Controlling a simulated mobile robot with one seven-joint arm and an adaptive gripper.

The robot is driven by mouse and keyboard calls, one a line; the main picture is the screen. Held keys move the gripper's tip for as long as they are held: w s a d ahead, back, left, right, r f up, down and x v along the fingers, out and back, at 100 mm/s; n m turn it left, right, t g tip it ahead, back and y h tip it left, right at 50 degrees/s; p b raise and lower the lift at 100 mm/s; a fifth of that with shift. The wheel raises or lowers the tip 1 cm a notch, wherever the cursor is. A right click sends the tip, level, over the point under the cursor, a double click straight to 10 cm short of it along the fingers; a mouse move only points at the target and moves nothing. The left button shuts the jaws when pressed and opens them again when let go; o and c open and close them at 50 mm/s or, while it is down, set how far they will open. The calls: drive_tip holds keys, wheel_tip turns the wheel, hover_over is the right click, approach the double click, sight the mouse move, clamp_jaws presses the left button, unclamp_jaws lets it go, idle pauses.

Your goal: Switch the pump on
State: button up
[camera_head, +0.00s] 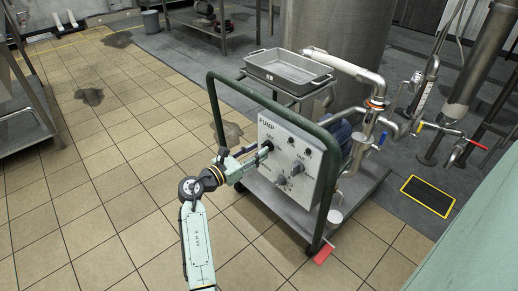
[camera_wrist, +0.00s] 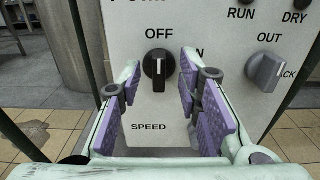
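The pump's control panel (camera_head: 303,150) is a light grey box on a green-framed cart, marked PUMP. A black rotary knob (camera_wrist: 158,66) on it has a white pointer line facing straight up at OFF. An ON label to its right is partly hidden by my finger. My gripper (camera_wrist: 160,84) is open, with purple-padded fingers to the left and right of the black knob. The knob shows in the gap between the fingertips; I cannot tell whether they touch it. In the head view my gripper (camera_head: 254,154) reaches the panel's left side.
A grey knob (camera_wrist: 266,70) marked OUT sits right of the black knob, below RUN and DRY labels. The green cart frame (camera_head: 216,108) stands close around the panel. A metal tray (camera_head: 286,68) and a large tank (camera_head: 335,35) are behind. Tiled floor at left is open.

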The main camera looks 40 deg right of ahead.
drive_tip(key=shift+w+d, duration=0.1)
drive_tip(key=shift+d, duration=0.75)
drive_tip(key=shift+c, duration=0.2)
clamp_jaws()
